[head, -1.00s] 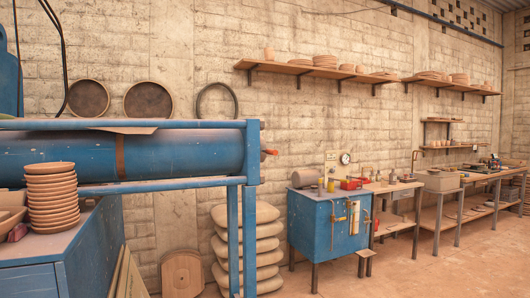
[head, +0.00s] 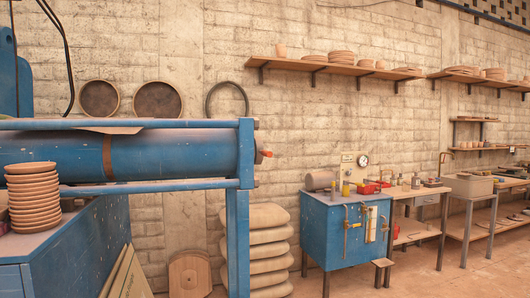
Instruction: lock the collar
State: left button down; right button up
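Neither of my grippers is in view. I cannot make out a collar for certain at this distance. A blue bench (head: 325,232) stands against the wall right of centre. On its top are a grey cylinder (head: 320,180) lying on its side, a board with a round pressure gauge (head: 362,160), small yellow items (head: 346,189) and a red tray (head: 372,187). Tools (head: 346,232) hang on its front beside a pale panel (head: 371,223).
A blue machine frame (head: 238,243) with a large blue cylinder (head: 170,153) fills the near left. Stacked clay dishes (head: 34,196) stand on a blue cabinet (head: 72,252). Stacked sacks (head: 268,249) and a small stool (head: 383,271) flank the bench. Floor (head: 450,282) is clear at lower right.

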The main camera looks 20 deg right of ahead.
aim_at(259, 151)
jog(key=l+u, duration=0.1)
jog(key=l, duration=1.25)
jog(key=k+l+u, duration=0.15)
jog(key=l, duration=0.55)
jog(key=l+u, duration=0.1)
jog(key=l, duration=0.55)
jog(key=k+l, duration=0.15)
jog(key=l, duration=0.5)
jog(key=l+u, duration=0.05)
